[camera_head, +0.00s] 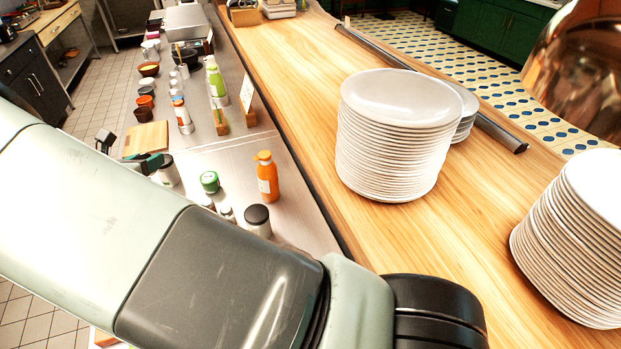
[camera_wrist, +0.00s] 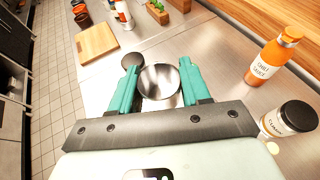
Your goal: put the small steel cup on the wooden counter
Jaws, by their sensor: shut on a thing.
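The small steel cup (camera_wrist: 160,83) shows in the wrist view as a round, shiny open bowl shape. My gripper (camera_wrist: 159,68) has its two teal fingers on either side of it and is shut on it. The cup is over the steel worktop; I cannot tell if it touches. In the head view my arm hides most of the gripper, and I cannot make out the cup there. The wooden counter (camera_head: 290,85) runs diagonally through the head view, right of the steel worktop and raised above it. Its edge also shows at the wrist view's upper right (camera_wrist: 262,14).
A tall plate stack (camera_head: 400,110) and another stack (camera_head: 580,240) stand on the counter. Bare wood lies between them and along the far left. An orange sauce bottle (camera_wrist: 274,58), a dark-lidded jar (camera_wrist: 288,120) and a cutting board (camera_wrist: 96,42) stand around the gripper.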

